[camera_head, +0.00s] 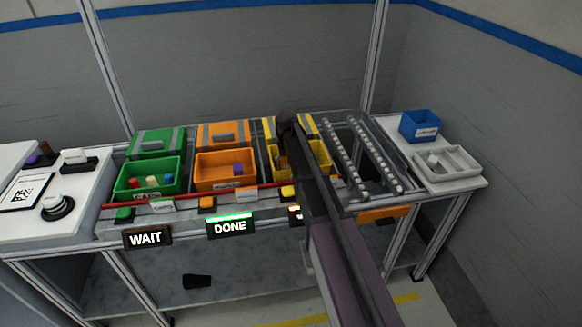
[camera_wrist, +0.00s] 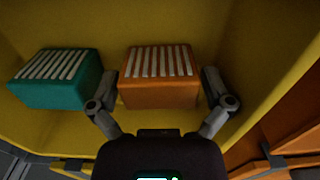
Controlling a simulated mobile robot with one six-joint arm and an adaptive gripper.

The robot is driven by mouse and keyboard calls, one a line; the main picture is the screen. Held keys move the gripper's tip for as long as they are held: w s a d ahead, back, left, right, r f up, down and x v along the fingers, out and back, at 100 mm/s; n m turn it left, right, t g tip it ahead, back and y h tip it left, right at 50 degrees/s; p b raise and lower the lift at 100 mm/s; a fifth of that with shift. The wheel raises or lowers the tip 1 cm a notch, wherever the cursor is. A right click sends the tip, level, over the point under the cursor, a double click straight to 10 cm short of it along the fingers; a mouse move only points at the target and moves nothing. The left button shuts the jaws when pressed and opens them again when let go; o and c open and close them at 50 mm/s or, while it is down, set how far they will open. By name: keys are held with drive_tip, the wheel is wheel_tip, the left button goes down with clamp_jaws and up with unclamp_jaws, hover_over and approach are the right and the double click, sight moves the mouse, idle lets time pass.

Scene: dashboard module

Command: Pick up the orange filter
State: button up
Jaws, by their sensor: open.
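The orange filter (camera_wrist: 160,92) is a block with a white ribbed top. It lies in the yellow bin (camera_wrist: 240,50), seen close in the wrist view. My gripper (camera_wrist: 161,84) is open, with one finger on each side of the orange filter. The fingers look very near its sides; I cannot tell whether they touch. A teal filter (camera_wrist: 62,90) with the same ribbed top lies to the left in the same bin. In the head view my arm reaches over the yellow bin (camera_head: 319,165) and hides much of it, and the orange filter cannot be made out clearly.
Left of the yellow bin stand an orange bin (camera_head: 210,184) and a green bin (camera_head: 137,190) with small parts. A roller track (camera_head: 360,155) runs to its right. Further right are a blue box (camera_head: 419,124) and a grey tray (camera_head: 465,174). The bin walls rise close around my gripper.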

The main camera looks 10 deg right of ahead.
drive_tip(key=c, duration=0.9)
drive_tip(key=shift+o, duration=0.2)
drive_tip(key=shift+r, duration=0.15)
wheel_tip(320, 180, up, 10)
drive_tip(key=p, duration=1)
